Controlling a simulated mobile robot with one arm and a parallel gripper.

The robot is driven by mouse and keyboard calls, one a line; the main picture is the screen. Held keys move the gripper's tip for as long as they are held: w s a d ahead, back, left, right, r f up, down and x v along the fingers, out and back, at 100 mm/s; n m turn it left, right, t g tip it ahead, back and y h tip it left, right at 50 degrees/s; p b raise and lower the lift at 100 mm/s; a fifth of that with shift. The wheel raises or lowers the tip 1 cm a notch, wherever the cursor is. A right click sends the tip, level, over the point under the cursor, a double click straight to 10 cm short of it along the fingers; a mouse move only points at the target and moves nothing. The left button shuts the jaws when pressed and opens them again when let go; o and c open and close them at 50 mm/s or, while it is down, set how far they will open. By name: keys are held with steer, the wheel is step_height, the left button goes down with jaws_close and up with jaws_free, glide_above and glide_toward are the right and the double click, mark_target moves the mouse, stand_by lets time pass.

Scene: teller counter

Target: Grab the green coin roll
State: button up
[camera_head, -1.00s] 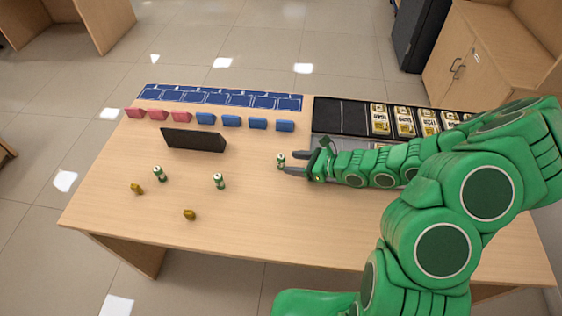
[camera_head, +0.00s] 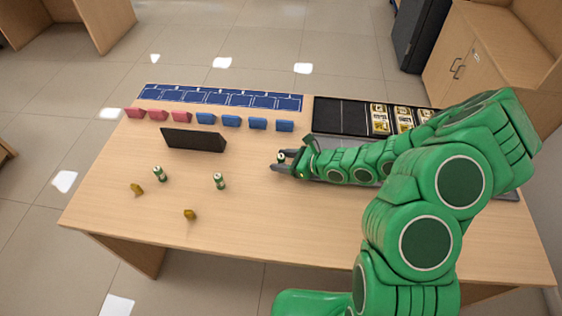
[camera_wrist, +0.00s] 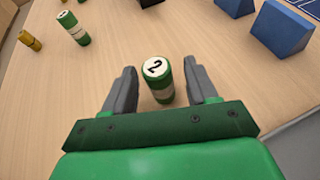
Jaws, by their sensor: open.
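A green coin roll (camera_wrist: 158,80) with a white top marked 2 stands upright between the open fingers of my gripper (camera_wrist: 163,92) in the wrist view. A gap shows on each side of it. In the head view my gripper (camera_head: 280,163) reaches around this roll (camera_head: 281,156), which is partly hidden by the fingers. Two other green coin rolls stand upright to the left, one at the middle left (camera_head: 219,181) and one farther left (camera_head: 159,174). One of them also shows at the upper left of the wrist view (camera_wrist: 73,28).
Two small gold rolls (camera_head: 137,188) (camera_head: 189,214) stand at the left and front. A black upright panel (camera_head: 194,140) and a row of red and blue blocks (camera_head: 232,121) stand behind. A black tray (camera_head: 342,113) is at the back right. The front of the counter (camera_head: 270,235) is clear.

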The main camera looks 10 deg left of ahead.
steer(key=shift+x, duration=1.2)
jaws_close()
